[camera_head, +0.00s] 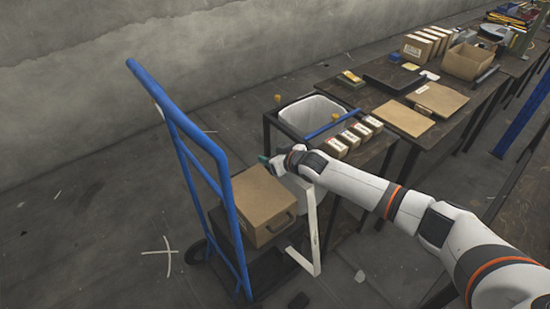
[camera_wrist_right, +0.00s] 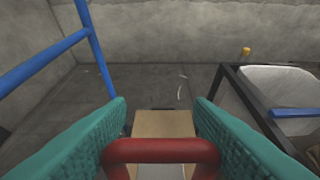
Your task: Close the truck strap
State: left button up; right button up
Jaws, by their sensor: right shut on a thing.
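A blue hand truck (camera_head: 196,150) stands upright at centre left in the head view, and a blue part of it shows at the left of the wrist view (camera_wrist_right: 45,60). A brown box (camera_head: 262,203) rests on it. A white angled strap bar (camera_head: 314,235) stands along the right of the box. My right gripper (camera_head: 268,161) is above and behind the box's right side. In the right wrist view its green fingers (camera_wrist_right: 160,112) are shut on a red handle (camera_wrist_right: 160,150), with the box (camera_wrist_right: 164,124) beyond. The handle's joint to the bar is hidden. My left gripper is out of view.
A dark table (camera_head: 375,146) with small boxes (camera_head: 354,138) stands close on the right. A black-framed bin with a white liner (camera_head: 314,112) is just behind my right gripper. The floor left of the truck is clear up to the grey wall (camera_head: 60,110).

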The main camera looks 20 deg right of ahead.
jog(key=shift+s+a+f, duration=0.15)
jog(key=shift+a+f, duration=0.05)
jog(key=shift+f, duration=0.05)
jog(key=o, duration=0.9)
jog(key=shift+o, duration=1.2)
notch_tip(320, 180, up, 5)
send_over(294, 179)
jog(key=w, duration=0.1)
jog(key=shift+w+a+b, duration=0.1)
jog(key=shift+w+b, duration=0.05)
jog(key=shift+b, duration=0.25)
jog(key=shift+s+r, duration=0.4)
jog(key=shift+s, duration=0.25)
